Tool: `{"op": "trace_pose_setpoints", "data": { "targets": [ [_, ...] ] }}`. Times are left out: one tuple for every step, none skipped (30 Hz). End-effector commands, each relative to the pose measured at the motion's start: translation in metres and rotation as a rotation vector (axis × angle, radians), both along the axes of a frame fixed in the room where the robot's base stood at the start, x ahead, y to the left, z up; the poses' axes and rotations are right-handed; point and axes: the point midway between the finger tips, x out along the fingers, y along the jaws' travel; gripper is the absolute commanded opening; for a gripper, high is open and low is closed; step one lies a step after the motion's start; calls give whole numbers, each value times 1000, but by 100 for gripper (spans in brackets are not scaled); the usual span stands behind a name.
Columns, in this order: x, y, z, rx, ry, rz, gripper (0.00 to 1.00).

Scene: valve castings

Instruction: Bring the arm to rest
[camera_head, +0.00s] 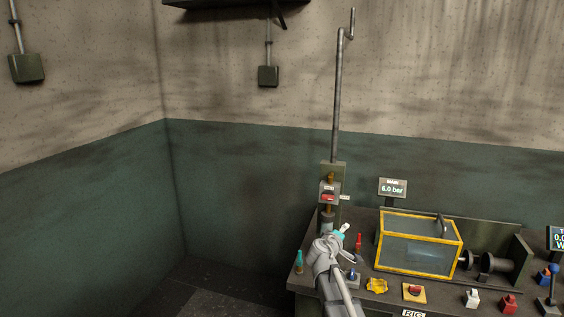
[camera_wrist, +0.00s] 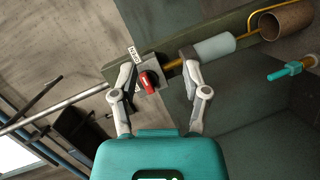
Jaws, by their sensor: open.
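My gripper (camera_head: 342,233) is at the left end of the dark bench, in front of the pipe stand in the head view. In the wrist view my gripper (camera_wrist: 160,66) has its two grey fingers spread apart with nothing held between them. A grey box with a red handle (camera_wrist: 149,82) shows between and beyond the fingers; I cannot tell the distance. The same red handle (camera_head: 328,197) sits on the upright pipe (camera_head: 337,110) in the head view. My arm hides part of the bench's left end.
The bench (camera_head: 305,283) carries a yellow-framed clear box (camera_head: 420,243), a yellow piece (camera_head: 376,286), a red-topped switch (camera_head: 414,292) and other controls. A teal-topped item (camera_head: 299,261) stands at the left edge. The floor (camera_head: 215,290) left of the bench is clear.

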Motion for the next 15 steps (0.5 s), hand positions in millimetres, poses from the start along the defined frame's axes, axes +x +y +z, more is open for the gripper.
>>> {"op": "trace_pose_setpoints", "data": {
  "targets": [
    [-17, -9, -9, 58, 22, -47, 60],
    [-24, -13, -15, 96, 37, -75, 60],
    [-34, -18, -23, 143, 58, -111, 60],
    [-42, -21, -29, 179, 75, -138, 60],
    [-50, -24, -35, 215, 93, -164, 60],
    [-61, -27, -44, 263, 117, -198, 60],
    [-69, -29, -50, 299, 137, -224, 60],
    [-78, -31, -56, 334, 157, -249, 60],
    [-89, -32, -65, 381, 185, -280, 60],
    [-98, -33, -71, 417, 207, -304, 60],
    [-107, -33, -77, 452, 231, -326, 60],
    [-118, -32, -85, 498, 262, -355, 60],
    [-127, -31, -91, 532, 287, -377, 60],
    [-136, -29, -96, 567, 312, -397, 60],
    [-148, -27, -103, 613, 348, -422, 60]
  ]
}}
